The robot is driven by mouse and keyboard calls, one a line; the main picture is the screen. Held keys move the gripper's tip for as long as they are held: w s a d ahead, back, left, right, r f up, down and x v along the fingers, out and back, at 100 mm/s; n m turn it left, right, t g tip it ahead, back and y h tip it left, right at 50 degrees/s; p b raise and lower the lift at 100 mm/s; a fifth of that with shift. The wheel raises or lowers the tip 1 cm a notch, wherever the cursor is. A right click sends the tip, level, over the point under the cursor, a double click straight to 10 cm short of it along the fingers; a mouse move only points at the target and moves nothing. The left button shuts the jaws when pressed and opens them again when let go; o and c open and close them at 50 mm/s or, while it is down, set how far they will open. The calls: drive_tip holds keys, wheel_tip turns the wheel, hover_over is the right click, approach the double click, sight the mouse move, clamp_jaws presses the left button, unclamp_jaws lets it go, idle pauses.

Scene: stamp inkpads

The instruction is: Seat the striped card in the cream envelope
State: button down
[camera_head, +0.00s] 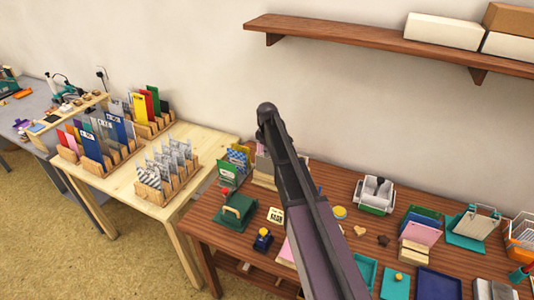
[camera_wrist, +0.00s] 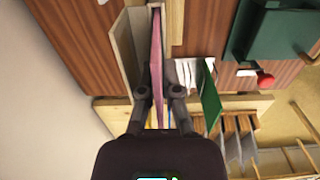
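My gripper (camera_wrist: 160,93) shows in the wrist view with its two fingers apart. A thin pink card (camera_wrist: 157,45) stands on edge and runs down toward the gap between the fingers. I cannot tell if they touch it. A pale grey-beige upright panel (camera_wrist: 124,55) stands just left of the pink card; it may be the cream envelope. In the head view my arm hides my gripper and most of this rack (camera_head: 262,182).
A green folder (camera_wrist: 209,100) and white cards (camera_wrist: 183,75) stand close right of my gripper. A dark green press with a red knob (camera_head: 237,209) stands in front. The left table (camera_head: 205,145) holds several card racks. A wall shelf (camera_head: 350,36) runs above.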

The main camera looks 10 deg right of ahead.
drive_tip(key=shift+f, duration=0.3)
drive_tip(key=c, duration=0.7)
unclamp_jaws()
drive_tip(key=shift+r, duration=0.1)
drive_tip(key=shift+w+r, duration=0.1)
drive_tip(key=shift+r, duration=0.05)
wheel_tip(320, 180, up, 14)
drive_tip(key=p, duration=1.4)
drive_tip(key=s+m, duration=0.3)
drive_tip(key=s, duration=0.6)
drive_tip(key=s+f+m+b, duration=0.1)
drive_tip(key=s+m, duration=0.3)
drive_tip(key=s, duration=0.6)
drive_tip(key=s+d+f+m+b, duration=0.1)
drive_tip(key=s+m, duration=0.3)
drive_tip(key=s, duration=0.6)
drive_tip(key=shift+s+f, duration=0.1)
drive_tip(key=shift+s, duration=0.1)
